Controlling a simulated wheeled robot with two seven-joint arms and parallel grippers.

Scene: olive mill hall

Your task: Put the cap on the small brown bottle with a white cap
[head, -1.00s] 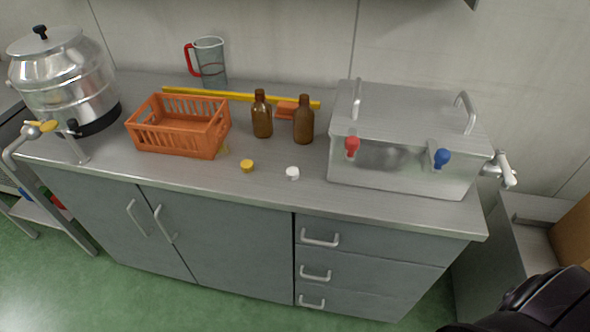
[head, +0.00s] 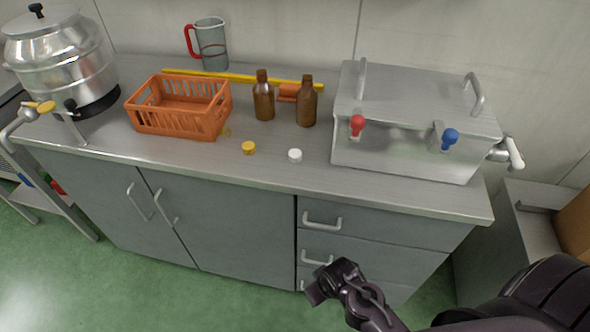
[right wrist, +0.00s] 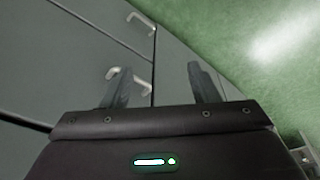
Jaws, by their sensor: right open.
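Two small brown bottles stand upright and uncapped on the steel counter (head: 190,155), a left one (head: 264,102) and a right one (head: 306,105). A white cap (head: 295,155) lies on the counter in front of the right bottle. A yellow cap (head: 249,148) lies to its left, in front of the left bottle. My right gripper (head: 314,288) is in front of the drawers, below the counter top and well away from the caps. In the right wrist view it (right wrist: 158,82) is open and empty, facing the cabinet front. My left gripper is not in view.
An orange crate (head: 176,132) stands left of the bottles. A steel box with red and blue taps (head: 410,100) stands close to their right. Behind are a yellow bar (head: 235,80), an orange object (head: 288,91) and a jug (head: 211,45). The counter's front strip is clear.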

